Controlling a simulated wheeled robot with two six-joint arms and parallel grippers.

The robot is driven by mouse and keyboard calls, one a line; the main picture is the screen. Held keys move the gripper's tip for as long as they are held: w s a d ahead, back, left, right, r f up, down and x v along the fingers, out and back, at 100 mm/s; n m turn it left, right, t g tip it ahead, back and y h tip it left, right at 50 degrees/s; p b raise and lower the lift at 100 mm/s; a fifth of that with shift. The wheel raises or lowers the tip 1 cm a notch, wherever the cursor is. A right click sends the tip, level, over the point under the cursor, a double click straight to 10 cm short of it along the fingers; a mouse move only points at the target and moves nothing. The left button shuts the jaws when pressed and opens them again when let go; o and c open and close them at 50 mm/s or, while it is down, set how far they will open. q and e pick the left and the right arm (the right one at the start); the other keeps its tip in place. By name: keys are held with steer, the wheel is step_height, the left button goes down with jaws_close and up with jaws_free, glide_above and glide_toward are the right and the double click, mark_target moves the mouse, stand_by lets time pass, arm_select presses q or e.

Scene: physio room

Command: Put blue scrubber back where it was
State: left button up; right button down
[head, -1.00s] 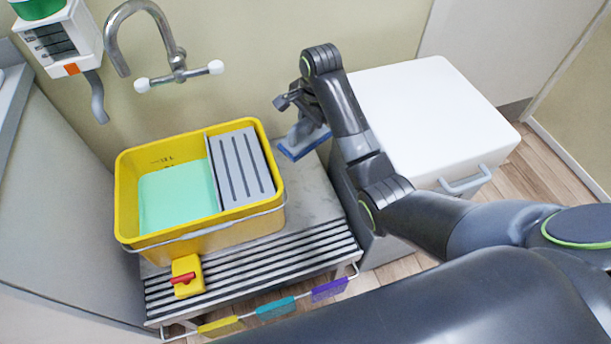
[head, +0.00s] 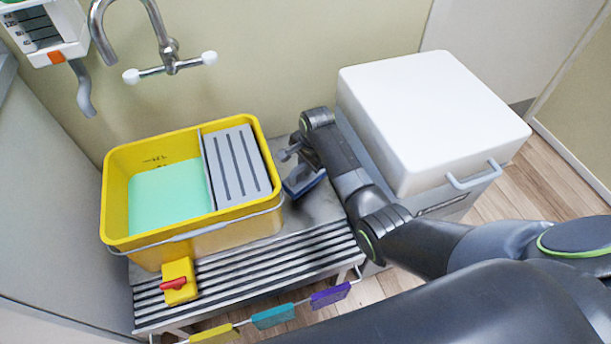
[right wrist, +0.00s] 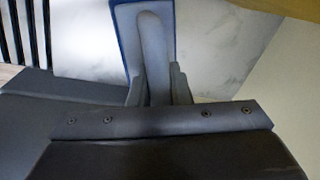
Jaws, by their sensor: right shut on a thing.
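The blue scrubber (head: 306,187) has a grey handle and a blue base. It is in the head view just right of the yellow bucket, low over the metal stand's top. I cannot tell whether it touches the stand. My right gripper (head: 290,160) is shut on its handle. In the right wrist view the scrubber (right wrist: 127,28) extends away from the gripper (right wrist: 160,88), with its grey handle between the fingers. My own arm partly hides it in the head view. My left gripper is out of view.
The yellow bucket (head: 190,246) holds green liquid and a grey slotted insert (head: 240,168). The slatted metal stand (head: 320,207) has a yellow block with a red lever (head: 178,282) in front. A white-lidded bin (head: 430,110) stands close at the right. A tap (head: 168,62) is behind.

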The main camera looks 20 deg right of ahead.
mark_target(310, 178)
step_height(310, 178, down, 4)
steer(key=shift+r+b, duration=0.1)
steer(key=shift+b, duration=0.6)
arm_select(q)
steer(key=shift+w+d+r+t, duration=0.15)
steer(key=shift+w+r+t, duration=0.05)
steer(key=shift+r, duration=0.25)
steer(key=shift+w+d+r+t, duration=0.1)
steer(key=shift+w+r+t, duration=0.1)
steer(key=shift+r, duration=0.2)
arm_select(e)
steer(key=shift+f, duration=0.25)
steer(key=c, duration=1.3)
jaws_free()
steer(key=shift+c, duration=0.2)
